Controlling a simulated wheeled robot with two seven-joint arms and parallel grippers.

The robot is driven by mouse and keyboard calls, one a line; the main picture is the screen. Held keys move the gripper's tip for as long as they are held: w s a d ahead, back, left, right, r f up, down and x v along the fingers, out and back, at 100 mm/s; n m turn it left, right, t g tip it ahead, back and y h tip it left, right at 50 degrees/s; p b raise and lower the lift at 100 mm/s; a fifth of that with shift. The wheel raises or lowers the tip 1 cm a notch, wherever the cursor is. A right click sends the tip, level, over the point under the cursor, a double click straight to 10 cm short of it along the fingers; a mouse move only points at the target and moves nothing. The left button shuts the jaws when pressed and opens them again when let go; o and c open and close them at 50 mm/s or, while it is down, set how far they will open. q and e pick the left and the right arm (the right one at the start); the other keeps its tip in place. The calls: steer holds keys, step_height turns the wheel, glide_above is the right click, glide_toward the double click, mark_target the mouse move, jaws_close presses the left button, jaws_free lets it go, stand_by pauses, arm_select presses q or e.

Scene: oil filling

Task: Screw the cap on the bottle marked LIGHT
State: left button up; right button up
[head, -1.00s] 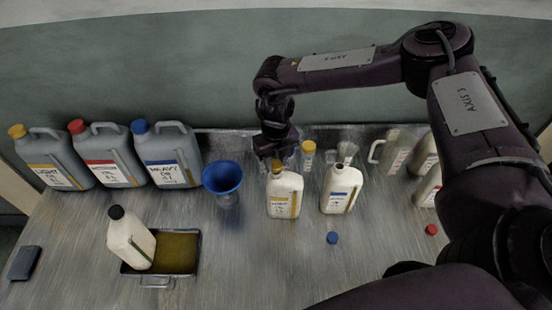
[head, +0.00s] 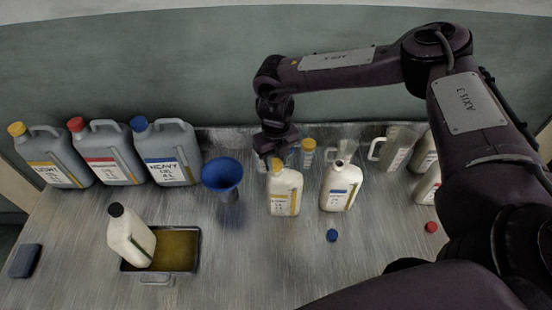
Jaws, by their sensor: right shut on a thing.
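A white bottle (head: 286,190) with a yellow-striped label stands upright near the middle of the table; its small lettering is hard to read but looks like LIGHT. A yellow cap (head: 277,164) is at the bottle's mouth. My right gripper (head: 276,158) is above the bottle and shut on the yellow cap. The fingers partly hide the cap, so I cannot tell how tightly it sits on the neck. My left gripper is not in view.
A blue-striped bottle (head: 342,187) stands open close on the right. A blue cap (head: 332,235) and a red cap (head: 431,227) lie in front. A blue funnel (head: 222,174) stands left. A tray of oil (head: 178,250) holds a tilted black-capped bottle (head: 130,236). Large jugs (head: 165,153) line the back left.

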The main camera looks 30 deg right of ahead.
steer(key=shift+f+b, duration=0.45)
steer(key=shift+f, duration=0.4)
stand_by(0.4)
steer(key=o, duration=1)
steer(key=shift+r, duration=0.1)
steer(key=shift+w+r, duration=0.1)
steer(key=shift+r, duration=0.15)
step_height(320, 180, up, 6)
steer(key=b, duration=0.3)
steer(key=shift+r, duration=0.6)
